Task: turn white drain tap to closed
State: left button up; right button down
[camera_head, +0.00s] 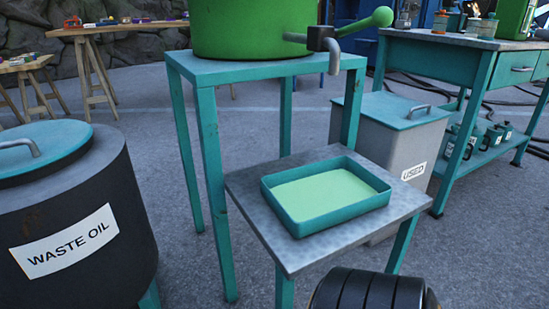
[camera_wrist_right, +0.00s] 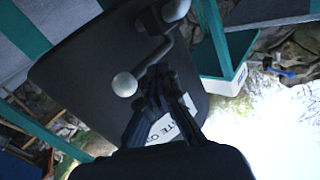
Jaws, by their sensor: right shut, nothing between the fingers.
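The white drain tap's ball knob (camera_wrist_right: 125,84) shows in the right wrist view, at the end of a grey lever. The lever slants up to the tap's metal body (camera_wrist_right: 175,10) at the top, in front of a dark drum (camera_wrist_right: 80,60). My right gripper (camera_wrist_right: 157,73) has its black fingers together and empty. Its tips are close to the lever, right of the knob in the picture; I cannot tell whether they touch it. The fingers partly hide a white label on the drum. The head view shows neither this tap nor my left gripper.
In the head view, a waste oil drum (camera_head: 60,205) stands left. A green tank with a green-knobbed tap (camera_head: 330,40) stands on a teal stand (camera_head: 205,150). A tray of green liquid (camera_head: 300,222) sits on a low table (camera_head: 250,195). A grey bin (camera_head: 385,128) stands behind.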

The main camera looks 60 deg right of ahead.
jog(key=s+d+n+g+h+p, duration=0.1)
jog(key=s+d+g+p, duration=0.2)
jog(key=s+g+p, duration=0.4)
jog(key=s+d+n+g+h+p, duration=0.1)
jog(key=s+g+p, duration=0.7)
jog(key=s+p, duration=1.7)
jog(key=d+h+p, duration=0.1)
jog(key=d+p, duration=0.1)
jog(key=p, duration=0.6)
jog(key=shift+s+d+f, duration=0.15)
jog(key=shift+d+f, duration=0.05)
jog(key=shift+f, duration=0.2)
